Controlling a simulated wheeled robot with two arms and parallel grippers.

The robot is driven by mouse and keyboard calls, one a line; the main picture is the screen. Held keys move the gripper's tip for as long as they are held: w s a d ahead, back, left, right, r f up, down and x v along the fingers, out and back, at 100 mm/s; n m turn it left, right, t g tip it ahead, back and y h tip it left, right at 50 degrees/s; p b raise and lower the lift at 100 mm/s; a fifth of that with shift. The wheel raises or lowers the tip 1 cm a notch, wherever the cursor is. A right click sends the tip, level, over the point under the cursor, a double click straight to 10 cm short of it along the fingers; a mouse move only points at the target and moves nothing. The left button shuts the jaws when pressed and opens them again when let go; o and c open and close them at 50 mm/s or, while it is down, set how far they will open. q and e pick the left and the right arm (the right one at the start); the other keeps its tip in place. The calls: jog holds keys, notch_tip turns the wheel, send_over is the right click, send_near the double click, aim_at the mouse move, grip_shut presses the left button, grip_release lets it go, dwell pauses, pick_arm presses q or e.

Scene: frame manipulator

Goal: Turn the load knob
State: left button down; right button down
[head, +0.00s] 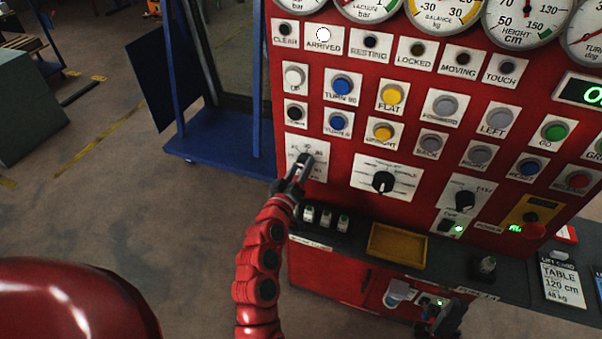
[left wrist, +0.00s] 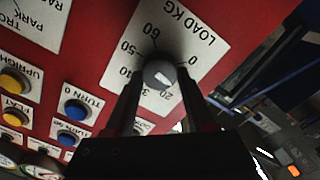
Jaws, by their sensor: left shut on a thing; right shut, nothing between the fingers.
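The load knob (left wrist: 158,74) is a round grey knob with a white mark, on a white plate (left wrist: 185,40) reading LOAD KG with numbers around it. My left gripper (left wrist: 157,85) is shut on it, one finger on each side. In the head view my left gripper (head: 301,170) reaches the load plate (head: 318,172) at the panel's lower left and hides most of the knob. My right gripper (head: 448,319) is shut and empty at the lower right.
The red panel (head: 345,143) carries buttons, a black selector (head: 383,182) and another black knob (head: 465,201). The ARRIVED lamp (head: 323,35) is white. A shelf below holds a yellow tray (head: 397,246) and a card (head: 562,280) reading TABLE 120 cm, 48 kg. Open floor lies left.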

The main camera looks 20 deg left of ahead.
pick_arm(q)
jog(key=n, duration=0.2)
jog(key=n+b, duration=0.1)
jog(key=n, duration=0.1)
jog(key=shift+a+f+n+b, duration=0.15)
jog(key=shift+n+b, duration=0.15)
jog(key=shift+n, duration=0.1)
jog(key=n, duration=0.5)
jog(key=shift+b, duration=0.4)
jog(key=shift+c, duration=1.2)
grip_release()
